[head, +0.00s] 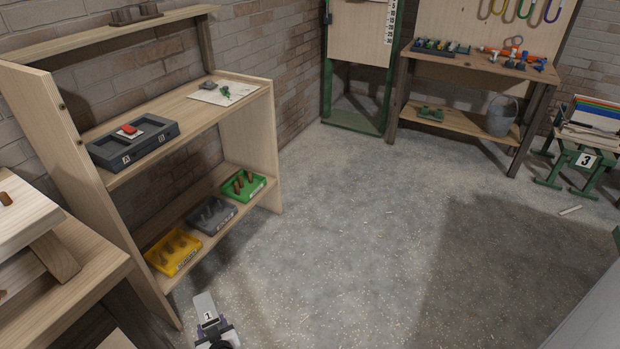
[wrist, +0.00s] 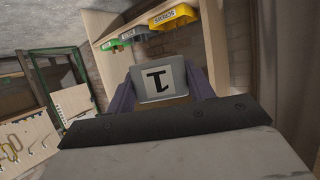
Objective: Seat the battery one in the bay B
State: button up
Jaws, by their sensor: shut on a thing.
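Battery one (head: 207,310) is a grey block with a white label marked 1. My gripper (head: 215,335) is shut on it, low in front of the wooden shelf unit, at the bottom of the head view. In the wrist view the battery's labelled face (wrist: 165,80) shows between the fingers of my gripper (wrist: 168,92). The dark two-bay holder (head: 133,146) sits on the middle shelf, with bays labelled A and B. A red-topped piece (head: 129,129) shows at bay A's side. Bay B (head: 152,128) looks empty.
Yellow (head: 173,252), grey (head: 212,215) and green (head: 243,186) trays with pieces stand on the low shelf. A paper sheet (head: 222,91) with small items lies on the middle shelf's far end. A wooden bench (head: 90,270) stands at left.

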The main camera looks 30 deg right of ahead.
aim_at(149, 130)
jog(key=i+l+z, duration=0.3)
jog(key=z, duration=0.3)
jog(key=i+l+z, duration=0.1)
jog(key=i+z, duration=0.35)
jog(key=z, duration=0.15)
jog(key=i+z, duration=0.4)
jog(key=z, duration=0.2)
jog(key=i+j+z, duration=0.25)
jog(key=z, duration=0.35)
jog(key=i+j+z, duration=0.4)
jog(key=z, duration=0.2)
jog(key=i+j+z, duration=0.15)
jog(key=j+z, duration=0.45)
jog(key=i+j+z, duration=0.1)
jog(key=j+z, duration=1.15)
jog(key=k+l, duration=0.05)
jog(key=l, duration=0.1)
